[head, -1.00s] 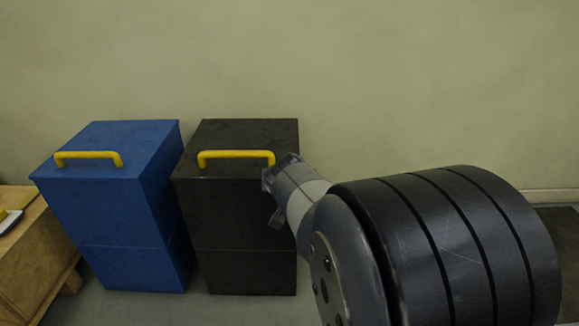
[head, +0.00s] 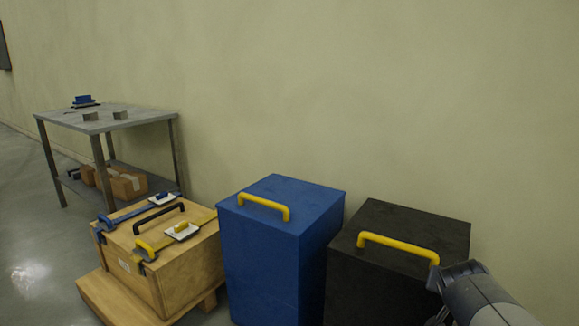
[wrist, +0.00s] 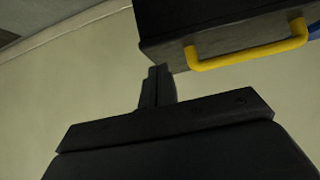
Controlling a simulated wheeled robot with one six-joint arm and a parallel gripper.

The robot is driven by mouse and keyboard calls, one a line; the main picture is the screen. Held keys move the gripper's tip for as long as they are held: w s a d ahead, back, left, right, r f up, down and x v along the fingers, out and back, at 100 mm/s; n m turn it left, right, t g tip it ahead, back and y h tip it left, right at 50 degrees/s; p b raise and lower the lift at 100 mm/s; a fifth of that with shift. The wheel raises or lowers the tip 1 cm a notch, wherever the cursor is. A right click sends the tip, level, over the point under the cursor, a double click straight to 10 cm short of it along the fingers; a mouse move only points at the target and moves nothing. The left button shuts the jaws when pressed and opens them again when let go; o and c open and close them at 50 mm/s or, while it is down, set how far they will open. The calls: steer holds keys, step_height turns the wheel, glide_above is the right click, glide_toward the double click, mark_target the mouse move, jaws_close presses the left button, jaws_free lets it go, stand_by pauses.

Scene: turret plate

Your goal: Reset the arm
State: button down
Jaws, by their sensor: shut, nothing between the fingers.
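My gripper (head: 437,298) is at the lower right of the head view, in front of the right part of the black box (head: 415,222). It also shows in the wrist view (wrist: 157,75), where its fingers are together with nothing between them. The black box has a yellow handle (head: 398,246) on its lid. In the wrist view the box (wrist: 225,30) and its yellow handle (wrist: 245,52) appear at the upper right, apart from the fingers in the picture. The rest of my arm runs out of the head view at the lower right.
A blue box (head: 270,235) with a yellow handle stands left of the black one. Further left are a strapped wooden crate (head: 185,275) on a pallet and a metal table (head: 140,114) holding small blocks. A bare wall stands behind. Open floor (head: 30,250) is at far left.

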steer(key=shift+w+d+f+b, duration=0.35)
steer(key=shift+w+d+b, duration=0.15)
steer(key=shift+w, duration=0.25)
steer(key=shift+w+d+f+b, duration=0.3)
steer(key=shift+w+d+b, duration=0.15)
steer(key=shift+w, duration=0.35)
steer(key=shift+w+d+f+b, duration=0.4)
steer(key=shift+w+d, duration=0.15)
steer(key=shift+w, duration=0.2)
steer(key=shift+r, duration=0.1)
